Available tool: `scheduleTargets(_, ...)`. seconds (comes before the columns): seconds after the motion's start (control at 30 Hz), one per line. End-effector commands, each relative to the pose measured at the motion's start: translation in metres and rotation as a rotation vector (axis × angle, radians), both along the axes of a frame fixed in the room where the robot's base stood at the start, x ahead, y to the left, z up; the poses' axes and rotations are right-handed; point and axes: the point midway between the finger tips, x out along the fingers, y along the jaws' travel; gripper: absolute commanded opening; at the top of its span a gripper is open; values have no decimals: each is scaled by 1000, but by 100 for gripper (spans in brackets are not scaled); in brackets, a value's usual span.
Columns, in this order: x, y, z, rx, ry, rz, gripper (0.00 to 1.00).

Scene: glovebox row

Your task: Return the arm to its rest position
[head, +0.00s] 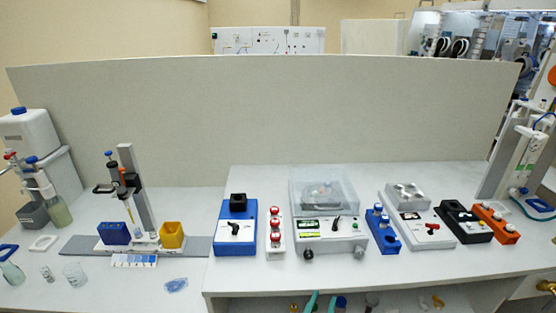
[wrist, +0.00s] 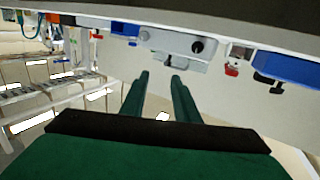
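My gripper shows in the wrist view (wrist: 160,80) as two dark green fingers with a clear gap between them. Nothing is held between the fingers. In the head view only the teal fingertips of my gripper (head: 322,299) show, at the bottom edge, in front of the bench's front edge. The rest of my arm is out of sight there. The wrist view is tilted, with the bench equipment along its top.
The bench (head: 400,270) carries a clear-lidded device (head: 323,215), a blue box with a black knob (head: 236,232), a red-buttoned strip (head: 275,235) and a pipette stand (head: 143,190). Small items sit on a shelf below the bench top, near my fingertips. A grey panel (head: 270,115) stands behind.

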Motion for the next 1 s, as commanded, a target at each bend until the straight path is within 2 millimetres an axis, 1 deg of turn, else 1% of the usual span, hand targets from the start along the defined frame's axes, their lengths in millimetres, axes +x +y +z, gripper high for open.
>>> scheduleTargets(0.03, -5, 4, -7, 0, 10, 13, 28)
scheduleTargets(0.17, -19, 15, -23, -3, 32, 53, 28)
scheduleTargets(0.27, -33, 25, -38, -4, 52, 89, 28)
scheduleTargets(0.37, -54, 40, -57, -3, 77, 141, 28)
scheduleTargets(0.5, -93, 64, -82, 3, 109, 219, 28)
scheduleTargets(0.57, -110, 73, -90, 8, 121, 250, 28)
scheduleTargets(0.7, -152, 89, -105, 18, 144, 310, 28)
scheduleTargets(0.83, -192, 100, -112, 30, 159, 354, 28)
scheduleTargets(1.0, -244, 110, -113, 48, 174, 395, 28)
